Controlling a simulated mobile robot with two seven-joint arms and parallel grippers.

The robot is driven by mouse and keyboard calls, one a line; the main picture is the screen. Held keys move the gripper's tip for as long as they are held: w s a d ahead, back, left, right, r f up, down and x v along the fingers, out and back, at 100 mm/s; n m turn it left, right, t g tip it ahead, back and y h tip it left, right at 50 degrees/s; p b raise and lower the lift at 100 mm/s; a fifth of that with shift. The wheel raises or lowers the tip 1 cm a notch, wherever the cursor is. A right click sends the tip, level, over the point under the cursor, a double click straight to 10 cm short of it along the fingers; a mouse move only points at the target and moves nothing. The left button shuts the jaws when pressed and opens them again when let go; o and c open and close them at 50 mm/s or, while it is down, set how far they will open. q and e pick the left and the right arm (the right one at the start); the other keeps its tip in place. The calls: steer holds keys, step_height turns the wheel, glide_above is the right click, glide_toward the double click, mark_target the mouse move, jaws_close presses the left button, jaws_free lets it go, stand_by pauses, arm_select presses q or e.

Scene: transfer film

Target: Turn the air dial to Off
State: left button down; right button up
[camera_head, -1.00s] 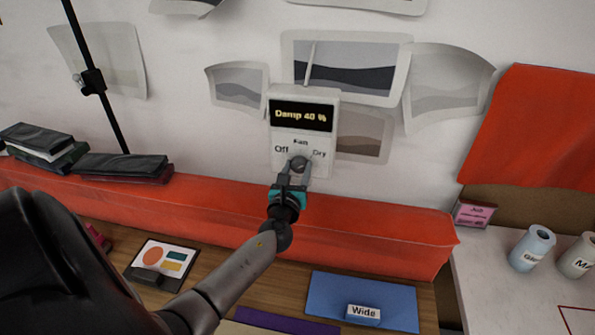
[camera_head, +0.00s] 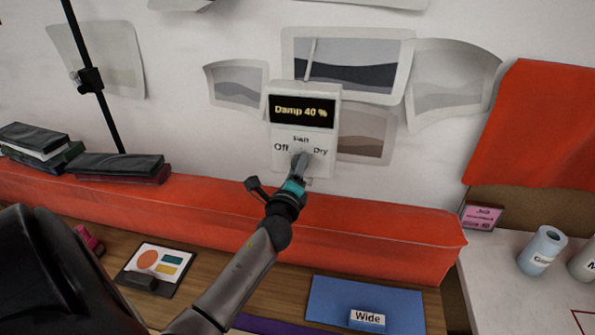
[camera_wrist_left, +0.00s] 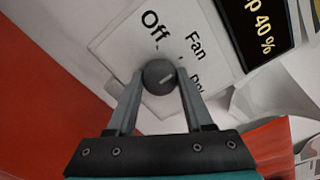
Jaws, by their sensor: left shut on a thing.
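The white control box (camera_head: 282,137) hangs on the wall in the head view, with a dark display (camera_head: 302,112) reading "Damp 40 %". Under the display are the labels "Fan", "Off" at left and "Dry" at right. My left gripper (camera_head: 300,160) is at the lower part of the box and mostly hides the dial there. In the left wrist view, the round dark grey dial (camera_wrist_left: 159,75) sits between the two fingers of the left gripper (camera_wrist_left: 160,84), which are shut on it. My right gripper is not in view.
A red padded ledge (camera_head: 370,225) runs below the box. Prints (camera_head: 350,66) hang around it. A dark pole (camera_head: 105,115) stands at left. A blue folder (camera_head: 340,297) labelled "Wide" lies below. Labelled rolls or jars (camera_head: 541,250) stand at right.

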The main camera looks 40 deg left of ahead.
arm_select(q)
steer(key=n+b, duration=0.1)
steer(key=n, duration=0.4)
steer(key=shift+n, duration=0.3)
steer(key=n, duration=0.5)
steer(key=shift+n, duration=0.3)
steer(key=shift+c, duration=1.5)
jaws_free()
steer(key=v, duration=1.5)
steer(key=shift+b, duration=0.4)
steer(key=shift+s, duration=0.15)
